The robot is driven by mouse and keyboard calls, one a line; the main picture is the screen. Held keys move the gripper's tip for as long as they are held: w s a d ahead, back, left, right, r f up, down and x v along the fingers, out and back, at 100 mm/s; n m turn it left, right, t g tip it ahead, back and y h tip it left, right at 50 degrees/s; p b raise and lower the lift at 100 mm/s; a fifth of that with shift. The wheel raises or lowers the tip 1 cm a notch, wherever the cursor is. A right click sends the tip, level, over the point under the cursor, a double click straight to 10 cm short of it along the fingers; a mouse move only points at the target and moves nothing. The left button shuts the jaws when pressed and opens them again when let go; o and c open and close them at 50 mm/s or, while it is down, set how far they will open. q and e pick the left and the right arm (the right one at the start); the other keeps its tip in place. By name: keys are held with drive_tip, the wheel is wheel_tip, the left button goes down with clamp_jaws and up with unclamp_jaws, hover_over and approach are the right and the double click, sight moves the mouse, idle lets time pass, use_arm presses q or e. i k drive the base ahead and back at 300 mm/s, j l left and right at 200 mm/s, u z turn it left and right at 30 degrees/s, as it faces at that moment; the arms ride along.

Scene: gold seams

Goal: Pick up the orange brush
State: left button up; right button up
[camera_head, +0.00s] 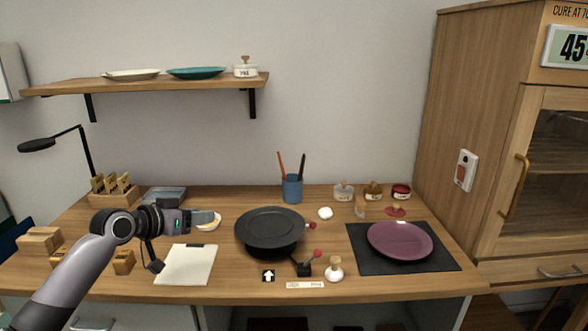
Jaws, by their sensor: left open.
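An orange-red brush (282,166) stands in a blue cup (292,189) at the back middle of the wooden worktop. It leans a little to the left. Its lower part is hidden inside the cup. A dark brush (302,167) stands in the same cup, leaning right. My left gripper (207,217) is over the left half of the worktop, pointing right. It is open, seen from the side, and well apart from the cup, to its left and nearer to me. My right gripper is out of view.
A round black turntable (270,229) stands in front of the cup. A purple plate (400,240) lies on a dark mat (450,263) at right. Small jars (373,191) stand to the cup's right. A white pad (187,264) lies front left. A shelf (180,84) hangs above.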

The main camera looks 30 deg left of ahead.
sight(284, 176)
drive_tip(key=i, duration=1.1)
